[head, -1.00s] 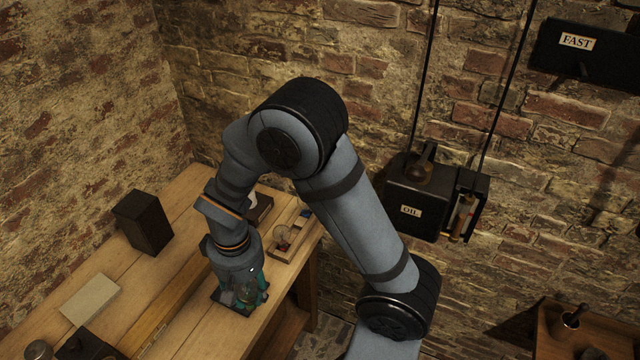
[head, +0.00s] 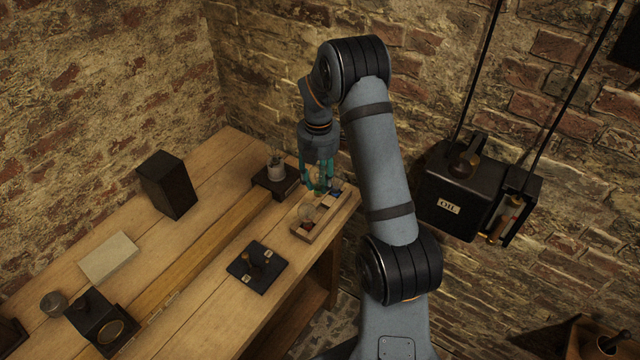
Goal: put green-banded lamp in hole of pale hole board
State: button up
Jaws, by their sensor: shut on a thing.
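My gripper (head: 319,186), with teal fingers, points down just above the back part of a small pale wooden tray (head: 305,238) at the table's right end. It is shut on a small, greenish, glassy thing, which looks like the green-banded lamp (head: 320,189); the fingers hide most of it, and its band is not clear. A clear glass globe (head: 308,212) sits in the tray, with a dark red part near it. A pale flat board (head: 109,257) lies at the table's left; I cannot make out a hole in it.
A black plate (head: 257,270) with an upright lever or post stands mid-table. A dark block (head: 167,185) stands at the back. A small pot on a dark base (head: 276,182) is left of my gripper. A black instrument (head: 100,325) is front left. Bare wood surrounds the pale board.

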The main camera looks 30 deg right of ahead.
aim_at(323, 169)
jog(key=shift+w+d+f+n, duration=0.35)
jog(key=shift+d+f+n, duration=0.2)
jog(key=shift+n, duration=0.45)
jog(key=shift+d+f+b, duration=0.2)
jog(key=shift+b, duration=0.25)
jog(key=shift+f+b, duration=1.9)
jog(key=shift+f, duration=0.2)
jog(key=shift+f+b, duration=0.95)
jog(key=shift+f, duration=0.65)
jog(key=o, duration=1.2)
jog(key=shift+c, duration=0.2)
notch_tip(323, 169, up, 12)
jog(key=shift+r, duration=0.1)
